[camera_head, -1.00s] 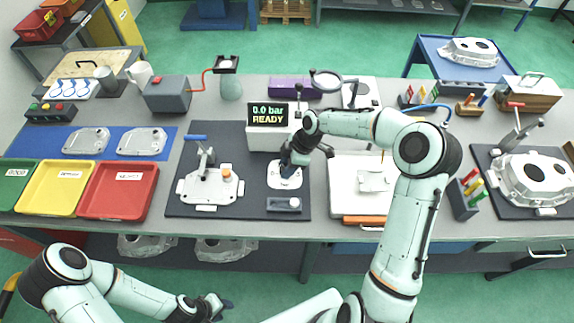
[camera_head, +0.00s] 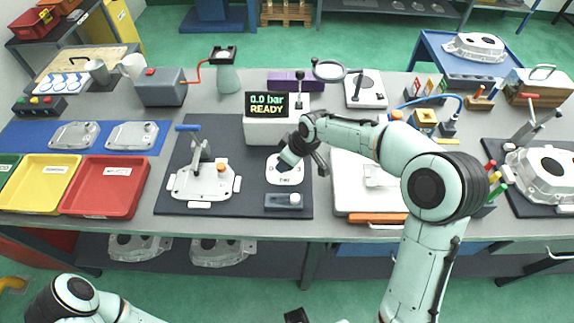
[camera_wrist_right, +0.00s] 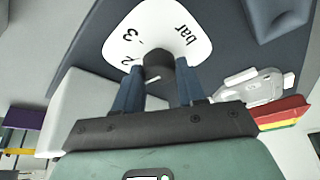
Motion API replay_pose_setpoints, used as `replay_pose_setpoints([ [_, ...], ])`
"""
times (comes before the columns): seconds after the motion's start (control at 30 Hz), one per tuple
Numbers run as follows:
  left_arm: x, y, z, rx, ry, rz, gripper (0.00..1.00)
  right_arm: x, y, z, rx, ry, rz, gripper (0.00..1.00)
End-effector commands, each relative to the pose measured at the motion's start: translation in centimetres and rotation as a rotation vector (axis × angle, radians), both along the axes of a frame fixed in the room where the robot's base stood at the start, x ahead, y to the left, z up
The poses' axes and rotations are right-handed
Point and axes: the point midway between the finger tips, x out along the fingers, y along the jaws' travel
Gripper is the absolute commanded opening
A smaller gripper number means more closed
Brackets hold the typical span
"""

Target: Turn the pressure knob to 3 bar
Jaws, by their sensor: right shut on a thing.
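The pressure knob (camera_wrist_right: 160,62) is dark and round and sits on a white dial plate (camera_wrist_right: 178,22) marked "bar", with a "3" and a partly covered "2" visible. In the head view the plate (camera_head: 284,178) lies on the dark mat, and the gripper mostly hides the knob. My right gripper (camera_wrist_right: 160,90) is shut on the knob, with one blue finger on each side. A small white mark shows by the knob's edge. The display (camera_head: 267,105) behind the dial reads "0.0 bar READY".
A clamp fixture with a casting (camera_head: 203,180) stands left of the dial. A small grey block (camera_head: 284,201) lies in front of it. A white tray (camera_head: 345,195) stands to the right. Red (camera_head: 104,187) and yellow (camera_head: 42,184) bins stand at the left.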

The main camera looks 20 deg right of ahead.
Motion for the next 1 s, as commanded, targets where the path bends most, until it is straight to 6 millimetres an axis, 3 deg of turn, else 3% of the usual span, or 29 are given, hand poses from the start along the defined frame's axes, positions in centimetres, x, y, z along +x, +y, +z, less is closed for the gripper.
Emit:
replay_pose_setpoints([
  [0.57, -1.8, 0.0, -5.5, 0.0, 0.021, 0.0, 0.43, 0.0, 0.5, -0.1, 0.001, -0.005, -0.542, 0.09],
  [1.0, -0.8, 0.1, -7.4, 0.007, -0.017, 0.008, 0.43, 0.1, 0.7, 0.0, 0.001, -0.001, -0.962, 0.09],
])
